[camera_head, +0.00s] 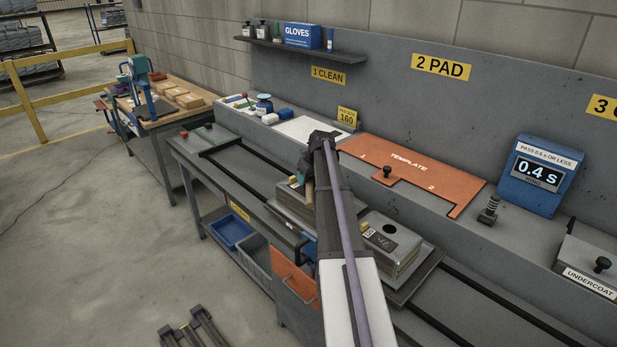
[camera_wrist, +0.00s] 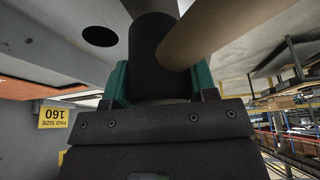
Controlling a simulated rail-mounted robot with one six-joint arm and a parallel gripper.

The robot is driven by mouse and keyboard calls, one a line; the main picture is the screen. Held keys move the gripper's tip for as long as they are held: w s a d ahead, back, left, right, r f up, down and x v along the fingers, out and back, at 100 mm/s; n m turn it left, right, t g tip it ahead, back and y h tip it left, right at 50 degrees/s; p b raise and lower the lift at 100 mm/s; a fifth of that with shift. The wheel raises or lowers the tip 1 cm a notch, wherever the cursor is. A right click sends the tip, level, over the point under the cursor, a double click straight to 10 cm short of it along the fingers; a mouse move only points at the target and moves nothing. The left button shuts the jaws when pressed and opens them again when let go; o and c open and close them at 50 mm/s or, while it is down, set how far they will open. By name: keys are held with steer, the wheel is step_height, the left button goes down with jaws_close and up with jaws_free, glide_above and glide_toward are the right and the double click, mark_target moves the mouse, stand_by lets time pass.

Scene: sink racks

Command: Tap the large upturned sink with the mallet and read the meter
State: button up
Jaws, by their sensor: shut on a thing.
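My gripper (camera_head: 304,178) is shut on the mallet, and its green fingers show in the wrist view (camera_wrist: 160,90). The mallet there has a dark round part (camera_wrist: 152,50) between the fingers and a tan wooden part (camera_wrist: 215,30) running up to the right. Two grey upturned sinks stand on the bench: one (camera_head: 290,208) is partly hidden behind my arm, the other (camera_head: 408,258) has a black drain hole and a label. A grey surface with a dark hole (camera_wrist: 100,36) is close to the mallet; contact cannot be told.
An orange template (camera_head: 425,172) lies on the ledge behind the sinks, beside a white pad (camera_head: 305,131) and a yellow "PAD SIZE 160" sign (camera_head: 347,117). A black spring post (camera_head: 488,211) stands before the meter. An undercoat box (camera_head: 590,265) is at right. Dark rails run along the bench.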

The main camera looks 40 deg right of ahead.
step_height(320, 180, up, 5)
steer(key=p, duration=0.4)
steer(key=shift+f, duration=0.25)
step_height(320, 180, down, 3)
steer(key=b, duration=0.3)
steer(key=shift+f, duration=0.1)
steer(key=shift+r, duration=0.3)
